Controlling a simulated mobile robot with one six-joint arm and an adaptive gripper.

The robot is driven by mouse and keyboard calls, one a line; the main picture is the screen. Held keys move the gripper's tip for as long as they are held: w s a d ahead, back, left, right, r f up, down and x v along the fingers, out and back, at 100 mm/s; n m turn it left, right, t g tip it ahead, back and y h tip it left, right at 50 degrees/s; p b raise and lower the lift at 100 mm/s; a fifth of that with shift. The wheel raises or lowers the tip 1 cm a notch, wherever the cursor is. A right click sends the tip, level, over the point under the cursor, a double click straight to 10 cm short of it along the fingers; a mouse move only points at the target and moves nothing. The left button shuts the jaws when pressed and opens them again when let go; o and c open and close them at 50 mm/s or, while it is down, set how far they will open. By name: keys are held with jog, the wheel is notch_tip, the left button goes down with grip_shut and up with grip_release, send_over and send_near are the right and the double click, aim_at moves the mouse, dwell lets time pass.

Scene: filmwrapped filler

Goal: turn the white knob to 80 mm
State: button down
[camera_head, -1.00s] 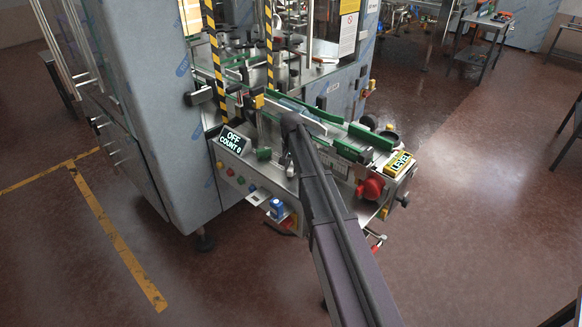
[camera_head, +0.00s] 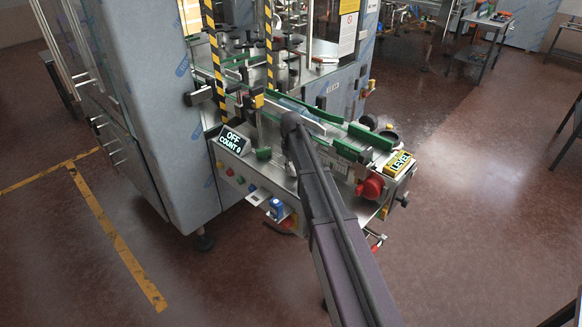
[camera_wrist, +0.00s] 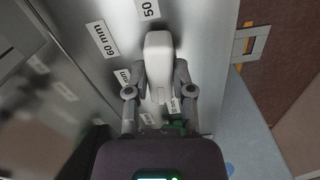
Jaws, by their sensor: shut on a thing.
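The white knob (camera_wrist: 158,50) is a pale, elongated handle in the upper middle of the wrist view. My gripper (camera_wrist: 160,78) is shut on it, one finger on each side. Printed scale labels surround the knob on a metal panel (camera_wrist: 75,20): a "50" label (camera_wrist: 147,9) above, a "60 mm" label (camera_wrist: 103,39) at upper left, and a partly covered "mm" label (camera_wrist: 122,75) beside the left finger. Another small label (camera_wrist: 173,105) lies below the knob, too small to read. In the head view my arm hides the knob and the gripper.
The machine's display (camera_head: 234,140) reads "OFF" and "COUNT 0". A red knob (camera_head: 370,188) and a yellow "LEVEL" box (camera_head: 400,163) are right of my arm. A blue item (camera_head: 276,207) sits on a small shelf left of it.

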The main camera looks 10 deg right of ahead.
jog(key=shift+s+n, duration=0.2)
jog(key=shift+n, duration=0.6)
jog(key=c, duration=0.5)
grip_release()
jog(key=shift+w, duration=0.15)
jog(key=shift+m, duration=0.3)
